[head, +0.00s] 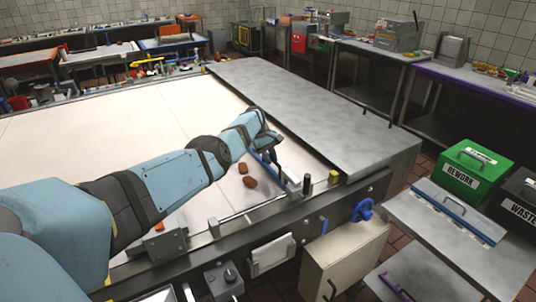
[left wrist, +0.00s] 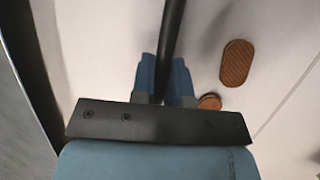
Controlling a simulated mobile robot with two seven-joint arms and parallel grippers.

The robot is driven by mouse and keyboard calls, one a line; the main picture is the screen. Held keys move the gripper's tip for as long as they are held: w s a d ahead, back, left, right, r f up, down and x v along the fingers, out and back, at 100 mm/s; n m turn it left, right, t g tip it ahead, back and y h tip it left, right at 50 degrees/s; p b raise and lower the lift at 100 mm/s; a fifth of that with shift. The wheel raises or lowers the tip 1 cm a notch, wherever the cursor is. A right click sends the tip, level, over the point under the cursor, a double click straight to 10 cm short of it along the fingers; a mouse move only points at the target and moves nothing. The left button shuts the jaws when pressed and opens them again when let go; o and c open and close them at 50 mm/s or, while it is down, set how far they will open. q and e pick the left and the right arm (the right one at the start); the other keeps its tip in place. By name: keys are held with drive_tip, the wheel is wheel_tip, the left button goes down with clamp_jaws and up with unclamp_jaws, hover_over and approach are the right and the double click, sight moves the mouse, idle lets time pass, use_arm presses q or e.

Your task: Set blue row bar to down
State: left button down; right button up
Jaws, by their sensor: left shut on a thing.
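The blue row bar (head: 268,170) runs slantwise over the near right part of the pale belt, close to the front rail. My left gripper (head: 268,145) is at its far end, partly hidden by my own wrist. In the left wrist view my left gripper (left wrist: 165,75) has its two blue fingers closed on either side of a dark rod (left wrist: 171,30), which seems to be the bar's handle. Whether the bar is raised or resting on the belt is hard to tell. My right gripper is not in view.
Brown biscuits (head: 249,182) lie on the belt beside the bar, and one shows in the left wrist view (left wrist: 237,62). A grey metal cover (head: 320,110) lies beyond. Short posts stand on the front rail (head: 265,218). A green REWORK bin (head: 475,167) stands at right.

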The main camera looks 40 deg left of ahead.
use_arm(q)
drive_tip(key=shift+s+d+f, duration=0.1)
drive_tip(key=shift+d+f, duration=0.05)
drive_tip(key=shift+f, duration=0.15)
drive_tip(key=c, duration=1.1)
unclamp_jaws()
drive_tip(key=shift+f, duration=0.1)
drive_tip(key=shift+c, duration=0.2)
drive_tip(key=shift+a+r, duration=0.3)
drive_tip(key=shift+r, duration=0.3)
drive_tip(key=v, duration=1.2)
drive_tip(key=shift+a+r, duration=0.2)
